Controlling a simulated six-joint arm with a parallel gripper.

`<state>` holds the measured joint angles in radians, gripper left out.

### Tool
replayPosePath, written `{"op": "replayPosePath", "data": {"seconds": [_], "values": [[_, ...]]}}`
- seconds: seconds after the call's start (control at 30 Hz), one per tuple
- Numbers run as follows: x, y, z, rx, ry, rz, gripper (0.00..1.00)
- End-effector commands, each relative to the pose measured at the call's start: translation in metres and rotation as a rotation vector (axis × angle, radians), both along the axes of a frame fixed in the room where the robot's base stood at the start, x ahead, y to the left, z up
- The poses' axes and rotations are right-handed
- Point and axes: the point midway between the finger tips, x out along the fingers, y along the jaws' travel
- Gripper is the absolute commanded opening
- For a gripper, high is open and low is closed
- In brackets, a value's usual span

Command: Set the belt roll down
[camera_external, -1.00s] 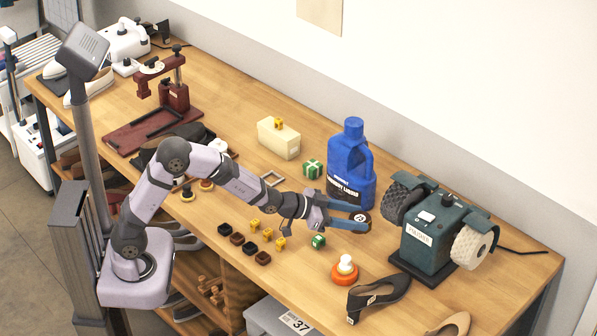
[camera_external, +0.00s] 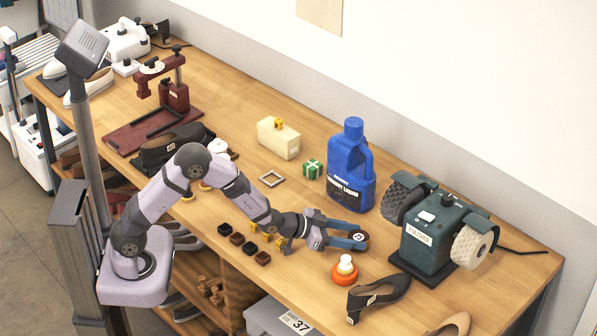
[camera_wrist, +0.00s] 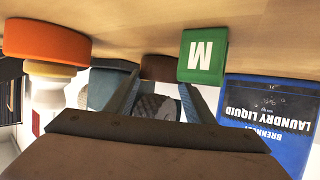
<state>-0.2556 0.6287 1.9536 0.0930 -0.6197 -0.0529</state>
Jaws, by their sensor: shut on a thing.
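The belt roll (camera_external: 361,240) is a small dark brown disc with a pale mark on its top. My gripper (camera_external: 352,237) is shut on it, with a blue finger on each side. The roll is low over the bench between the laundry liquid bottle and the orange-based piece. In the wrist view, which is upside down, the brown roll (camera_wrist: 160,68) shows between the fingertips, close to the bench surface. I cannot tell whether it touches the wood.
A green M cube (camera_wrist: 203,55) is close beside the fingers. Around stand the blue bottle (camera_external: 350,170), an orange-based piece (camera_external: 344,272), a green grinder (camera_external: 429,235) and a black shoe (camera_external: 378,295). Small dark and yellow blocks lie near my forearm.

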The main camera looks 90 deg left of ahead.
Motion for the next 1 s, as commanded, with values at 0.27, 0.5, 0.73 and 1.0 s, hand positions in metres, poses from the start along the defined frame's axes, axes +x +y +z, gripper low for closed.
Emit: {"op": "replayPosePath", "data": {"seconds": [0.27, 0.5, 0.73, 1.0], "values": [[0.0, 0.0, -0.003, 0.0, 0.0, 0.0, 0.51], [0.0, 0.0, -0.002, 0.0, 0.0, 0.0, 0.67], [0.0, 0.0, 0.001, 0.0, 0.0, 0.0, 0.67], [-0.02, -0.004, 0.009, 0.0, -0.002, 0.0, 0.67]]}}
